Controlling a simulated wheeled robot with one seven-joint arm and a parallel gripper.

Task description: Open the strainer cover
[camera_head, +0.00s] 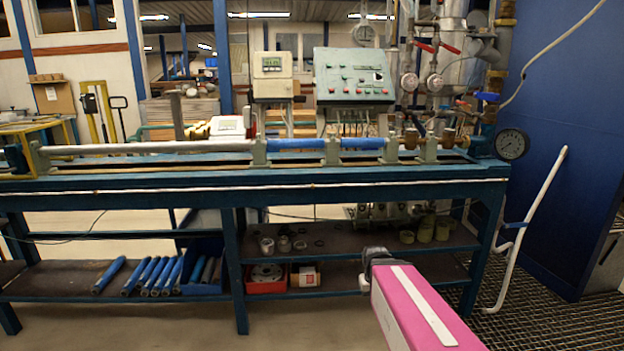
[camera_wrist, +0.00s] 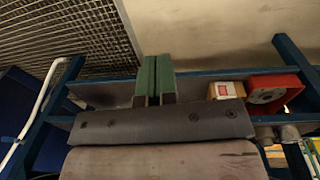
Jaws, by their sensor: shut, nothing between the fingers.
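I cannot make out a strainer cover for certain in either view. Brass fittings (camera_head: 448,134) sit on the pipe line at the right end of the bench, near a round black gauge (camera_head: 511,144); they are too small to tell which is a strainer. My gripper (camera_head: 375,257) is in front of the bench, low, at the height of the lower shelves, well below and apart from the fittings. In the wrist view my gripper's green fingers (camera_wrist: 157,62) lie side by side, shut and empty. The fittings are not visible in the wrist view.
A blue bench (camera_head: 330,190) crosses the head view. Below are shelves with a red box (camera_head: 266,278), which also shows in the wrist view (camera_wrist: 270,90), and blue tubes (camera_head: 150,276). A white bent pipe (camera_head: 533,225) stands right, over a floor grating (camera_head: 560,322).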

